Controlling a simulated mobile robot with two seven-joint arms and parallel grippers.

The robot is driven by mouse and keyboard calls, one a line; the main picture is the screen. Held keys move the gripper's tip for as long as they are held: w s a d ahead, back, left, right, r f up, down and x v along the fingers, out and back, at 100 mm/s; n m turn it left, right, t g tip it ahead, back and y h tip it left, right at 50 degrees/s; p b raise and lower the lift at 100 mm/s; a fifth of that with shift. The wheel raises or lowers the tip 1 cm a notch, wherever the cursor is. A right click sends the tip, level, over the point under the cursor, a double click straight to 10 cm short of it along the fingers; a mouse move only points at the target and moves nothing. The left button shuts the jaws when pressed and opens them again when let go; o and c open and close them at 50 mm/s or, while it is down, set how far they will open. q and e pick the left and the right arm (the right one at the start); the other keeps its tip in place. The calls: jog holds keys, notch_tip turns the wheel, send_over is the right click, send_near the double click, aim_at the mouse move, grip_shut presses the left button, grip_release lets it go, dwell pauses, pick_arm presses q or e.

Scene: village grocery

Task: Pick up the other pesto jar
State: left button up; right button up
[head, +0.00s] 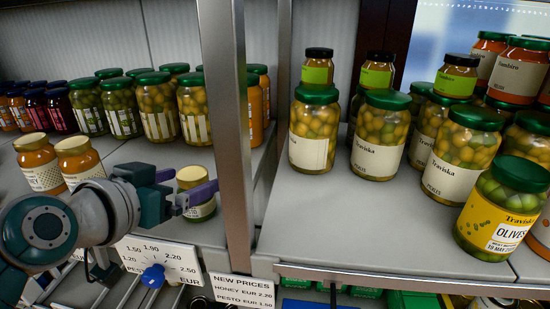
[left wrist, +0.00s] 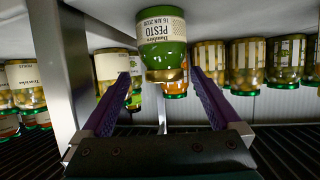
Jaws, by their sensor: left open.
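A pesto jar (left wrist: 162,45) with green contents, a cream label and a gold lid shows in the left wrist view, which is upside down. In the head view the same jar (head: 203,211) stands upright near the front edge of the left shelf, partly hidden by my left gripper. My left gripper (head: 198,192) is open, with its purple fingers at the jar's upper part. In the left wrist view the fingertips of this gripper (left wrist: 160,76) lie on either side of the jar's lid end, with visible gaps. My right gripper is not in view.
Two orange jars with gold lids (head: 76,160) stand left of the pesto jar. Green-lidded jars (head: 157,108) line the back. A metal post (head: 228,130) stands close on the right, with olive jars (head: 313,135) beyond. A price card (head: 160,258) hangs below the shelf edge.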

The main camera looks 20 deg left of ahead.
aim_at(201, 171)
pick_arm(q)
jog(key=shift+w+a+f, duration=0.1)
jog(key=shift+w+a, duration=0.1)
jog(key=shift+w, duration=0.4)
jog(key=shift+p+x, duration=0.4)
jog(key=shift+x, duration=1.7)
jog(key=shift+a, duration=0.2)
grip_shut()
